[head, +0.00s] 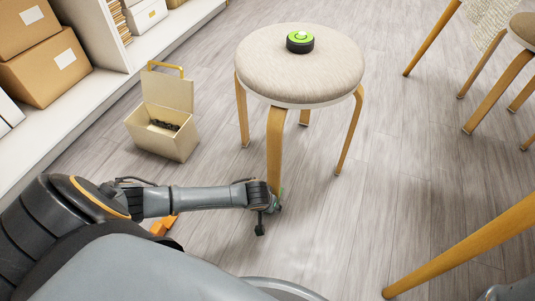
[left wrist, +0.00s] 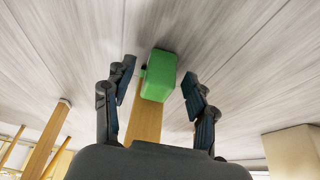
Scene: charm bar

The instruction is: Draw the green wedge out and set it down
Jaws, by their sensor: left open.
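The green wedge (left wrist: 160,76) shows in the left wrist view at the end of a wooden stool leg (left wrist: 145,122). It is between the two fingers of my left gripper (left wrist: 158,80), which is open, with a gap on each side of the wedge. In the head view my left gripper (head: 268,214) is low at the foot of the near leg of the round stool (head: 300,75). I cannot tell how far the wedge sits under the leg. My right gripper is out of view.
A black and green round object (head: 300,42) lies on the stool seat. An open cream box (head: 160,138) with dark contents stands left of the stool. An orange item (head: 163,226) shows partly behind my arm.

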